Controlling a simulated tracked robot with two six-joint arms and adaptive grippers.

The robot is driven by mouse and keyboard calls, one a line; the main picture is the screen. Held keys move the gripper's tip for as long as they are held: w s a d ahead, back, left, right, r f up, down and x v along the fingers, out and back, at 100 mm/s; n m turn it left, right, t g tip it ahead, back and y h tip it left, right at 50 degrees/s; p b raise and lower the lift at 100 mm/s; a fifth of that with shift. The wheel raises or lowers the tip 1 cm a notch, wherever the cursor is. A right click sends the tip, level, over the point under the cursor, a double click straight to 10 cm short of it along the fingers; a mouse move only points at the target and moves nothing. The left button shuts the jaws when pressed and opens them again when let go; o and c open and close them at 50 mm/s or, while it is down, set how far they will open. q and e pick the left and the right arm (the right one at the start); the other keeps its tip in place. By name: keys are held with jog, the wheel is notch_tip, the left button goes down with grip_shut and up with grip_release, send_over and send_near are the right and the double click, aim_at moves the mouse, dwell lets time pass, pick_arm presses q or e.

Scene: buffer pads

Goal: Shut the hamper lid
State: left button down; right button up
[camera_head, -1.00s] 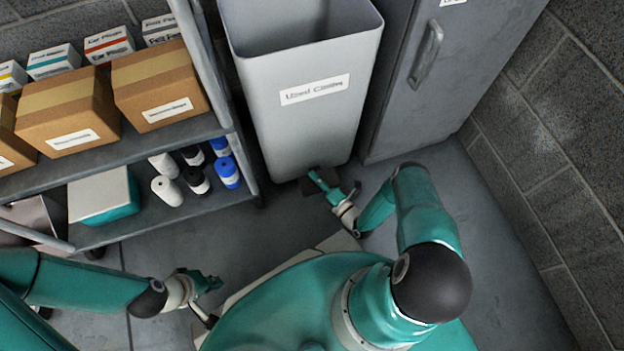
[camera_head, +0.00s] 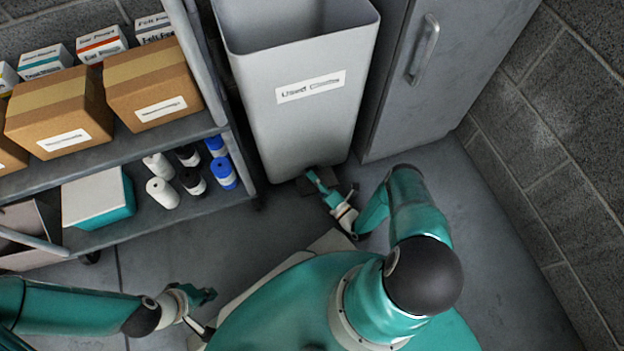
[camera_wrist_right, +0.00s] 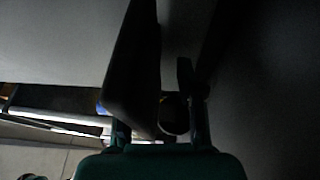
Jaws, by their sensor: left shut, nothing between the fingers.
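The hamper (camera_head: 305,130) is a tall light grey bin with a white label (camera_head: 310,87), standing between the shelf and the cabinet. Its top is open as far as it shows, and the picture's upper edge cuts off its back, so no lid is visible. A dark flat piece (camera_head: 343,187) lies at the hamper's foot. My right gripper (camera_head: 318,181) is low beside this piece; contact is unclear. In the dark right wrist view its fingers (camera_wrist_right: 160,120) look apart, with a dark slab (camera_wrist_right: 133,65) close by. My left gripper (camera_head: 207,296) is shut and empty, low at the left.
A metal shelf (camera_head: 130,150) at the left bears cardboard boxes (camera_head: 150,85), small boxes, bottles (camera_head: 222,172) and a teal-and-white box (camera_head: 98,198). A grey cabinet (camera_head: 440,80) stands right of the hamper. A block wall (camera_head: 550,150) closes the right side. The floor at right is clear.

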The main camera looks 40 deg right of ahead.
jog(key=s, duration=0.4)
jog(key=s+f, duration=0.1)
jog(key=s, duration=0.3)
jog(key=s+d, duration=0.1)
jog(key=s, duration=0.3)
jog(key=shift+f, duration=0.15)
